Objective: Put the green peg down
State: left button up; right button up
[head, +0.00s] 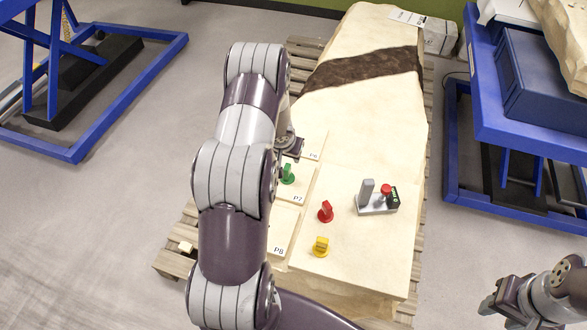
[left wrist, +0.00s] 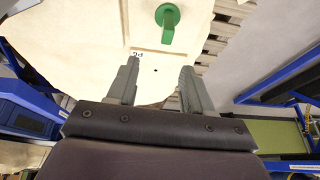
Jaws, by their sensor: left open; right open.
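The green peg (head: 288,174) stands on the pale plate marked P7 (head: 296,189). It also shows in the left wrist view (left wrist: 168,22), ahead of the fingertips and apart from them. My left gripper (head: 292,149) is beside the peg, on its far side in the head view, over the plate marked P6; my arm hides part of it. In the left wrist view its two fingers (left wrist: 160,78) are spread with nothing between them. A small dark hole shows in the plate between them. My right gripper (head: 488,303) is open and empty at the lower right, away from the block.
A red peg (head: 325,211) and a yellow peg (head: 320,246) stand on the pale block (head: 350,150). A grey device with a red knob (head: 378,197) sits right of them. A plate marked P8 (head: 283,228) is nearer. Blue stands (head: 470,125) flank the pallet.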

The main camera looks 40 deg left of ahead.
pick_arm(q)
jog(key=s+d+r, duration=0.1)
jog(key=d+r, duration=0.5)
jog(key=r, duration=0.1)
jog(key=s+d+r+m+g, duration=0.1)
jog(key=s+d+r, duration=0.4)
jog(key=s+d, duration=0.3)
jog(key=s+d+r+m+g+h, duration=0.1)
jog(key=s+d+r+m, duration=0.1)
jog(key=s+d+r, duration=0.3)
jog(key=s+d, duration=0.3)
jog(key=s, duration=0.2)
jog(key=shift+d+g+h, duration=0.25)
jog(key=shift+g+h, duration=0.05)
jog(key=shift+w+f, duration=0.1)
